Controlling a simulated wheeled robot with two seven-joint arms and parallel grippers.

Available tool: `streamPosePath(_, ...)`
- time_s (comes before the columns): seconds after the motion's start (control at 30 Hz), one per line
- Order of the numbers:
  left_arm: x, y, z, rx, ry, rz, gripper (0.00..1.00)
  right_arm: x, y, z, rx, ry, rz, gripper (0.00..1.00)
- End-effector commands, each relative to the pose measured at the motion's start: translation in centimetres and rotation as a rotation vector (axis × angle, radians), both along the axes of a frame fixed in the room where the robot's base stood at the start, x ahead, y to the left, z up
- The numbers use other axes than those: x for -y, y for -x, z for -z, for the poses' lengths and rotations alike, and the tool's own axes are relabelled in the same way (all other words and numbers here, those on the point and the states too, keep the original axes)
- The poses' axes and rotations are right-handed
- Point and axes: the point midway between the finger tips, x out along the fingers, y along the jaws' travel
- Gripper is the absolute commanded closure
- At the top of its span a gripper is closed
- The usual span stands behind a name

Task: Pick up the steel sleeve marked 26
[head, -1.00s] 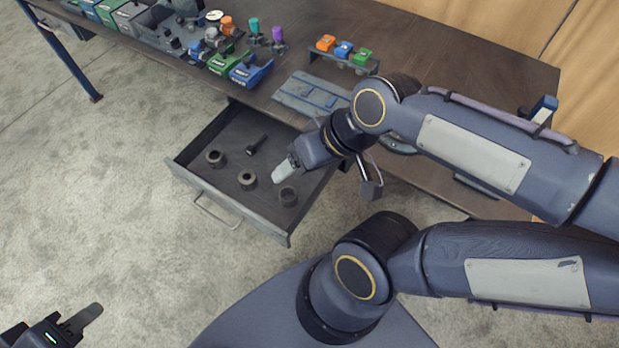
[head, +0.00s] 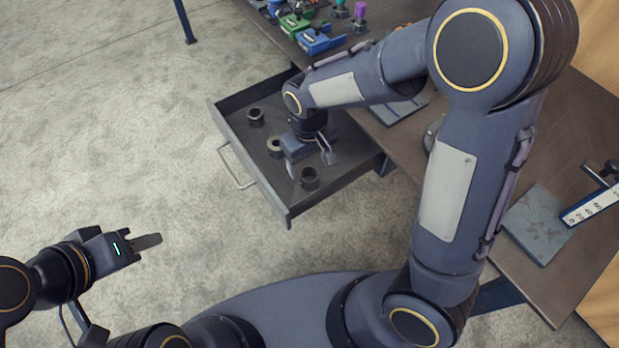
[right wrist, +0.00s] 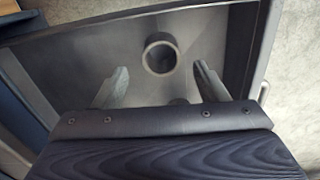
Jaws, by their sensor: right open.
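Three dark steel sleeves stand in the open drawer in the head view: one at the far left (head: 255,117), one in the middle (head: 275,147) and one near the front right (head: 310,178). No number is readable on them. My right gripper (head: 292,170) is low over the drawer, between the middle and front right sleeves. In the right wrist view its fingers (right wrist: 160,82) are spread and empty, with one upright sleeve (right wrist: 160,53) ahead of the gap. Another sleeve (right wrist: 179,101) is mostly hidden by the gripper body. My left gripper (head: 148,241) is over the floor, away from the drawer.
The drawer (head: 262,190) has raised walls around the sleeves. The workbench (head: 400,150) above carries coloured parts, including a blue block (head: 318,41), and a flat plate (head: 538,225) at the right. Floor left of the drawer is clear.

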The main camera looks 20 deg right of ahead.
Motion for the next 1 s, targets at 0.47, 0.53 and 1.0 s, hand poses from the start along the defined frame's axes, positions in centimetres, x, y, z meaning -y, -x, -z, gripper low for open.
streamPosePath(0.47,0.0,0.0,0.8,0.000,0.000,0.000,0.64,-0.1,0.3,5.0,-0.001,-0.001,0.001,0.34)
streamPosePath(0.53,0.0,0.0,0.8,0.000,0.000,0.000,0.64,-0.1,0.3,4.9,-0.001,-0.001,0.001,0.34)
streamPosePath(1.0,0.0,0.0,0.8,0.000,0.000,0.000,0.64,-0.1,0.3,4.9,0.000,-0.001,0.001,0.86)
